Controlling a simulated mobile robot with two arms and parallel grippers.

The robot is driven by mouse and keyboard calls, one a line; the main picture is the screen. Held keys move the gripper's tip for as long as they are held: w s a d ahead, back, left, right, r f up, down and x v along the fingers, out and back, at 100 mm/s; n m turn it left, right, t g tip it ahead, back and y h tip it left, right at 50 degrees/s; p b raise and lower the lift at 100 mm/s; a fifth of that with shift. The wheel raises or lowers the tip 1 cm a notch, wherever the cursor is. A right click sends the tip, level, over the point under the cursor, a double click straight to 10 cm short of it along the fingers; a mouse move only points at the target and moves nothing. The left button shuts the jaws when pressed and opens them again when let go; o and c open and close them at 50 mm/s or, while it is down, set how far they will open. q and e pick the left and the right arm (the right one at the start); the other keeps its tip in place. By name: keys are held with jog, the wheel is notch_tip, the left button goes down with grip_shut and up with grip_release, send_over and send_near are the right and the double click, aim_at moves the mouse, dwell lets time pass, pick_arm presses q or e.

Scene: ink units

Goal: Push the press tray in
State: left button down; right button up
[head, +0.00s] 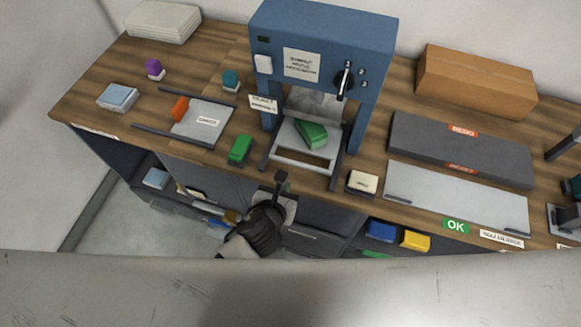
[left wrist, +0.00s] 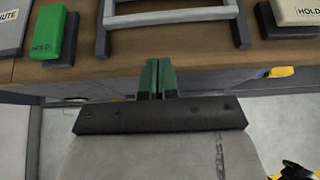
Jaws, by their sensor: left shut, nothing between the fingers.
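The blue press (head: 322,38) stands at the back middle of the wooden bench. Its light grey press tray (head: 289,137) lies between two dark rails and sticks out in front of the press, with a green part (head: 311,134) on it. The tray's front handle bar (left wrist: 172,17) crosses the top of the left wrist view. My left gripper (head: 282,176) is shut and empty, in front of the bench edge and the tray. Its green-faced fingertips (left wrist: 158,64) point toward the handle bar, with a gap between. My right gripper is not in view.
A green HOLD block (head: 240,149) is left of the tray and a cream HOLD block (head: 362,182) right of it. Farther left is a grey plate (head: 206,122) with an orange piece. A dark REDO tray (head: 462,150) lies right. Open shelves are below the bench.

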aim_at(294, 164)
pick_arm(q)
jog(key=w, duration=0.1)
jog(key=w+d, duration=0.1)
jog(key=w+f, duration=0.1)
jog(key=w, duration=0.1)
jog(key=shift+w+d+p, duration=0.1)
jog(key=shift+d+p, duration=0.1)
jog(key=shift+p, duration=0.1)
jog(key=shift+w+d, duration=0.25)
jog(key=shift+w, duration=0.35)
jog(key=shift+w+f, duration=0.1)
jog(key=shift+w, duration=0.1)
jog(key=shift+w+d, duration=0.15)
jog(key=shift+w, duration=0.2)
jog(key=w, duration=0.3)
jog(key=shift+d, duration=0.4)
jog(key=shift+s, duration=0.1)
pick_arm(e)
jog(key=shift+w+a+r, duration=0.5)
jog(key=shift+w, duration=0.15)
pick_arm(q)
jog(key=shift+a, duration=0.1)
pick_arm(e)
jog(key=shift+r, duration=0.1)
